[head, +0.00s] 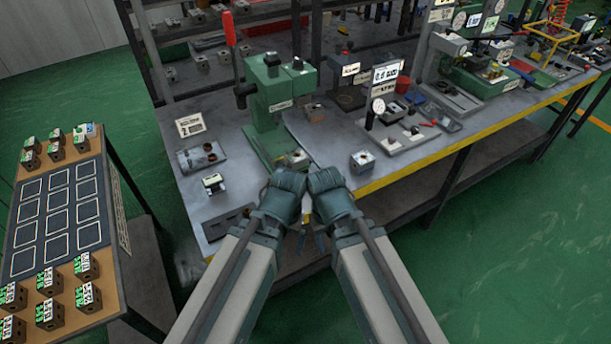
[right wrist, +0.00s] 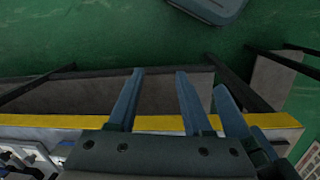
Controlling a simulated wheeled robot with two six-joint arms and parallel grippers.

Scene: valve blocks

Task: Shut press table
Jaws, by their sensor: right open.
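The green press (head: 272,108) stands on the grey press table (head: 300,190), which has a yellow front edge. Its red-handled lever (head: 230,32) points up at its left. A small block (head: 297,157) sits at the press's base. My right gripper (head: 320,243) is at the table's front edge, pointing down; its fingers are apart and empty in the right wrist view (right wrist: 159,75). My left gripper (head: 301,243) is close beside it; its jaws are too small to judge. My wrists hide part of the table's front.
A board with several blocks (head: 60,215) stands at left. Green floor is clear at right.

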